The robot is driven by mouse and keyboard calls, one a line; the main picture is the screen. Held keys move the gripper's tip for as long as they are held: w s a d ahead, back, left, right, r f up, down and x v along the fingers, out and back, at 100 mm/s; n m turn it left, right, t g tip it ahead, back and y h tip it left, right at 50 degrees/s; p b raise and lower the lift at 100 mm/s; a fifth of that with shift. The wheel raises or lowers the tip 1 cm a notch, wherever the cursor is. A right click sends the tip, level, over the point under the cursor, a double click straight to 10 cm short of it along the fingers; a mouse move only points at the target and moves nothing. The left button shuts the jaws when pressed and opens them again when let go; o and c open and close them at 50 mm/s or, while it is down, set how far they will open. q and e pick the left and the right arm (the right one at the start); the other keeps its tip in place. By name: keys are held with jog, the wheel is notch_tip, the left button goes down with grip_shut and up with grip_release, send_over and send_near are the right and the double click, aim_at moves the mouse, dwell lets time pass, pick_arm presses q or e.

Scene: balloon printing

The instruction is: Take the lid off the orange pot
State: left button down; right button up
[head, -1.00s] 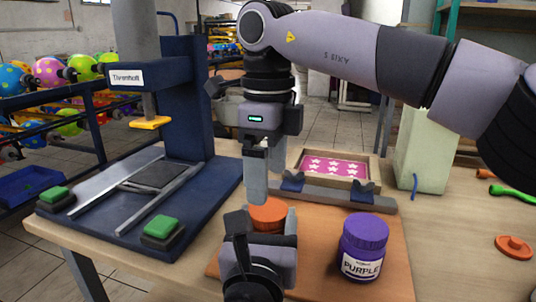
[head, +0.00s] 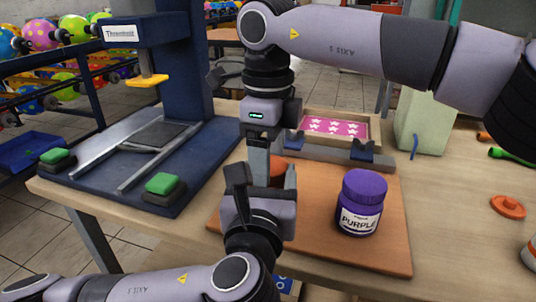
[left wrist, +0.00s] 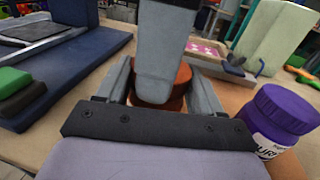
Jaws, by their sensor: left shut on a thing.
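The orange pot (head: 278,172) stands upright on the orange-brown board, mostly hidden behind my grippers in the head view. In the left wrist view its orange top (left wrist: 184,76) shows between the fingers of my left gripper, behind a grey finger of my right gripper. My left gripper (head: 260,180) is shut around the pot from the near side. My right gripper (head: 265,158) points down from above, its fingers at the pot's top. Whether they grip the lid is hidden.
A purple jar (head: 361,203) stands on the board (head: 320,245) right of the pot. A tray with a pink star sheet (head: 333,128) is behind. A blue press (head: 185,75) is on the left. An orange disc with a knob (head: 508,206) lies on the right of the table.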

jog(key=shift+o, duration=0.2)
jog(key=n, duration=0.4)
jog(key=shift+c, duration=0.2)
dwell(0.8)
jog(key=o, duration=1.2)
jog(key=shift+c, duration=0.2)
jog(key=shift+r, duration=0.15)
notch_tip(320, 180, up, 4)
jog(key=shift+r, duration=0.1)
jog(key=shift+c, duration=0.3)
notch_tip(320, 180, up, 3)
jog(key=m, duration=0.2)
jog(key=shift+m, duration=0.4)
jog(key=shift+r+m, duration=0.1)
jog(key=shift+m, duration=0.4)
jog(key=shift+f, duration=3.85)
